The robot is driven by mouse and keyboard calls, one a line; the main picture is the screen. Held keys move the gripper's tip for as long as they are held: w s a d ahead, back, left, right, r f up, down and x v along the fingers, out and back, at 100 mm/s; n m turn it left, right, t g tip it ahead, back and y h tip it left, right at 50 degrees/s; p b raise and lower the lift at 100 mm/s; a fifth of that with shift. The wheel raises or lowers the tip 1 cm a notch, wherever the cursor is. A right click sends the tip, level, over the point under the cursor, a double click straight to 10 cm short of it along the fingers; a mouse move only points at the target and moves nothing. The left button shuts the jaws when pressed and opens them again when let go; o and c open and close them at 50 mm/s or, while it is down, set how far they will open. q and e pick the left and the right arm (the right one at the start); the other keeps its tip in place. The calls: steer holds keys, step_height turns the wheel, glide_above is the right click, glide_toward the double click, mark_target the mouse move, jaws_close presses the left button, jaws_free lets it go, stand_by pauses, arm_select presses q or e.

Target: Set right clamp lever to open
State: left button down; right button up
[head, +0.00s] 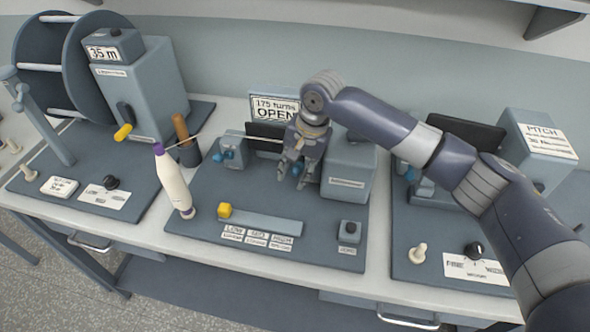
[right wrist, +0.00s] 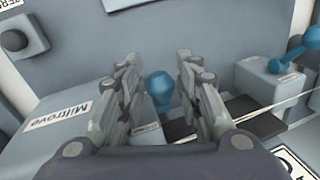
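The right clamp lever (right wrist: 160,88) is blue with a rounded end. In the right wrist view it shows between the two fingers of my right gripper (right wrist: 158,90), with gaps visible on both sides. In the head view my right gripper (head: 294,176) points down at the clamp beside the grey-blue block, hiding most of the lever. The gripper is open; contact with the lever cannot be told. The left clamp lever (head: 229,156), also blue, is on the left block and shows in the right wrist view (right wrist: 288,52). A sign (head: 275,107) behind reads "175 turns OPEN". My left gripper is out of view.
A grey-blue block (head: 347,178) stands close right of the gripper. A thread runs to the clamps from the left, where a white bobbin-like piece (head: 174,183) stands tilted. A yellow-knobbed slider (head: 224,211) and a button box (head: 349,230) are in front.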

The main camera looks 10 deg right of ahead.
steer(key=c, duration=0.4)
jaws_close()
steer(key=shift+s+a+f+t+p, duration=0.15)
steer(key=shift+s+t+p, duration=0.1)
steer(key=shift+t+p, duration=0.35)
steer(key=shift+s+f+t+h+p, duration=0.2)
steer(key=shift+f+t+h+p, duration=0.2)
steer(key=shift+t+p, duration=0.15)
steer(key=t, duration=0.1)
steer(key=f+t, duration=0.2)
steer(key=shift+s+a+n+h, duration=0.15)
steer(key=shift+s+n+h, duration=0.15)
steer(key=shift+h, duration=0.1)
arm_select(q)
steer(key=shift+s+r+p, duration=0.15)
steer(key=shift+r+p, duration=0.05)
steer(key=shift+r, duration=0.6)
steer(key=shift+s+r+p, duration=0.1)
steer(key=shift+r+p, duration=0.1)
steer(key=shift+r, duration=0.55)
arm_select(e)
steer(key=shift+w+f+t, duration=0.1)
steer(key=shift+f+t, duration=0.3)
steer(key=shift+t, duration=0.25)
